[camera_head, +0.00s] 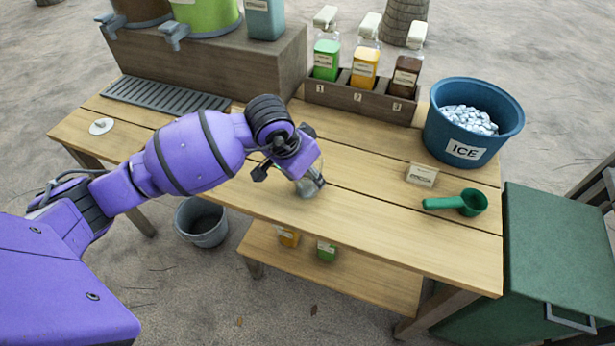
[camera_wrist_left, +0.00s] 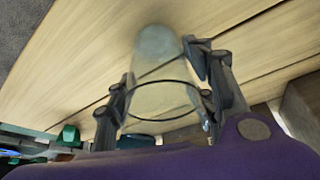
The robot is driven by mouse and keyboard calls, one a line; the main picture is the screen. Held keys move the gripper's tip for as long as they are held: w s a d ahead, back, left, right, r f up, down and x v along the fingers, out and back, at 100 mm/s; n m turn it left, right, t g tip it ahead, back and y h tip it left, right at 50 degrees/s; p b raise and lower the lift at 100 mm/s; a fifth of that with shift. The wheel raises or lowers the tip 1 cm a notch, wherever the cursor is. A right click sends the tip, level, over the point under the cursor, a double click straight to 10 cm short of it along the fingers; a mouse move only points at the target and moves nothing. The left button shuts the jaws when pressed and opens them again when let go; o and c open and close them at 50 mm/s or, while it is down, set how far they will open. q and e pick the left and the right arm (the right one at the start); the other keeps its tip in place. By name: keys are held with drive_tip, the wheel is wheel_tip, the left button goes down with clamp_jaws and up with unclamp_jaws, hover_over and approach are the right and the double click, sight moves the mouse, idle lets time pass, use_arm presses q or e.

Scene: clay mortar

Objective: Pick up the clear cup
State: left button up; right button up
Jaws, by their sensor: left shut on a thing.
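The clear cup (camera_head: 307,187) is at the middle of the wooden table, partly hidden by my left gripper (camera_head: 290,172). In the left wrist view the cup (camera_wrist_left: 160,85) is see-through with a dark rim line and sits between the two fingers of my left gripper (camera_wrist_left: 165,100). The fingers are shut on its sides. I cannot tell whether the cup's base touches the table. My right gripper is not in view.
The wooden table (camera_head: 370,210) has free room around the cup. A blue ice bucket (camera_head: 490,90), a small sign (camera_head: 421,175) and a green scoop (camera_head: 468,203) are to the right. A bottle rack (camera_head: 350,100) and grey drip tray (camera_head: 165,95) line the back.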

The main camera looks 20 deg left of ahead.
use_arm(q)
drive_tip(key=shift+r, duration=0.1)
idle(0.3)
drive_tip(key=shift+w+r, duration=0.1)
drive_tip(key=shift+r, duration=0.5)
drive_tip(key=v, duration=0.3)
drive_tip(key=s+v, duration=0.1)
drive_tip(key=v, duration=0.3)
drive_tip(key=shift+s+f, duration=0.1)
drive_tip(key=shift+s, duration=0.05)
drive_tip(key=shift+s+a+r+b, duration=0.35)
drive_tip(key=shift+s+r, duration=0.5)
drive_tip(key=shift+s, duration=0.85)
drive_tip(key=shift+s+a+r+b, duration=0.15)
drive_tip(key=shift+s+a+r, duration=0.6)
drive_tip(key=shift+s, duration=0.9)
drive_tip(key=shift+s+a+r+b, duration=0.25)
drive_tip(key=shift+s+r, duration=0.75)
drive_tip(key=shift+s, duration=0.7)
drive_tip(key=shift+w, duration=0.1)
